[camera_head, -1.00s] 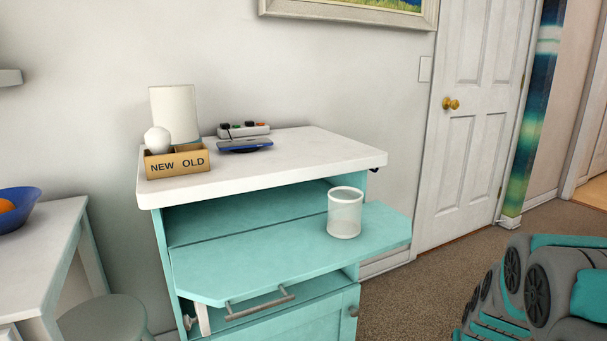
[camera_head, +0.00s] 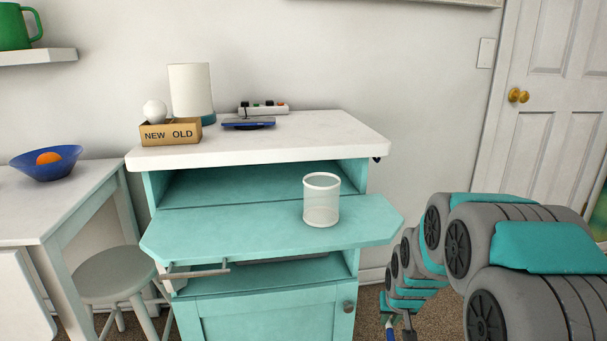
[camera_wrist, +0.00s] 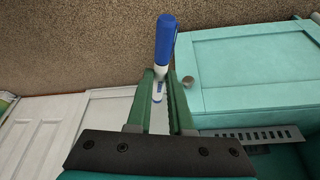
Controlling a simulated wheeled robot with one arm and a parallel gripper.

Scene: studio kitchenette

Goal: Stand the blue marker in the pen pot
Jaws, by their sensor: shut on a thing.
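The blue marker (camera_wrist: 165,38) is held between the green fingers of my gripper (camera_wrist: 161,80). Its blue length sticks out beyond the fingertips, and a white part lies between them. In the head view my gripper (camera_head: 398,321) hangs low at the bottom edge, right of the cabinet, with a bit of the marker (camera_head: 390,335) showing. The pen pot (camera_head: 321,206), a clear cup with a white rim, stands upright on the teal pull-out board, near its right end. It looks empty. The gripper and marker are well below and right of it.
The teal cabinet (camera_head: 262,320) has a white top (camera_head: 300,135) bearing a NEW/OLD box (camera_head: 170,133), a lamp (camera_head: 190,90), a power strip (camera_head: 263,107) and a dark blue pad (camera_head: 248,123). A stool (camera_head: 110,275) stands left. The pull-out board (camera_head: 220,233) is clear around the pot.

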